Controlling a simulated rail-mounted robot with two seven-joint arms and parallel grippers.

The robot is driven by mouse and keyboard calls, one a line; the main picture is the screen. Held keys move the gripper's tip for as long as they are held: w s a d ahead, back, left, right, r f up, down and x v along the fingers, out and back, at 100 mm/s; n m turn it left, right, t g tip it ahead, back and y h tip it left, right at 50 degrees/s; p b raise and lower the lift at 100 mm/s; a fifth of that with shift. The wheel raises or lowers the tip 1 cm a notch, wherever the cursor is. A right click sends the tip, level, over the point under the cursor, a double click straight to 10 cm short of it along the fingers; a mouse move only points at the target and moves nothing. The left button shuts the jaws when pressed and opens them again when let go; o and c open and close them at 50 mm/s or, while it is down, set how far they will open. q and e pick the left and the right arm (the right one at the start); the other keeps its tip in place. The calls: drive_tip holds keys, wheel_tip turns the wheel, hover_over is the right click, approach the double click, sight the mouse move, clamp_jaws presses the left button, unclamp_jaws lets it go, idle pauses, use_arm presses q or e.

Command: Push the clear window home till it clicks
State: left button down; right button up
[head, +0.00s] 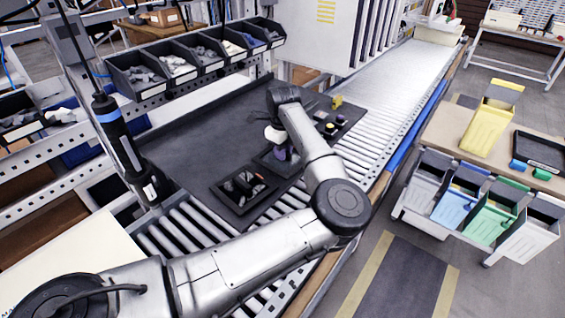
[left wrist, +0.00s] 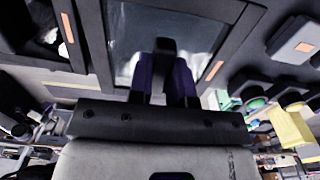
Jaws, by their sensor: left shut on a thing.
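In the left wrist view, my left gripper (left wrist: 164,84) points at a dark frame, its two purple-dark fingers shut on a narrow black upright piece (left wrist: 165,47). Behind the fingers is a greyish, glossy panel (left wrist: 126,35), which looks like the clear window; it lies within the dark frame (left wrist: 222,44). I cannot tell whether the black piece belongs to it or whether the panel is fully seated. In the head view, the left gripper (head: 283,153) is low over the black trays, partly hidden by my arm. My right gripper is not in view.
A black tray with small parts (head: 243,190) lies left of the gripper on the dark mat (head: 195,130). Round and yellow items (head: 330,126) sit to its right. A black tool with a blue band (head: 116,135) hangs at left. Parts bins (head: 190,62) stand behind; a roller conveyor (head: 385,115) runs right.

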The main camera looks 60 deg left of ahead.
use_arm(q)
drive_tip(key=shift+r+p, duration=0.75)
drive_tip(key=shift+r, duration=1.5)
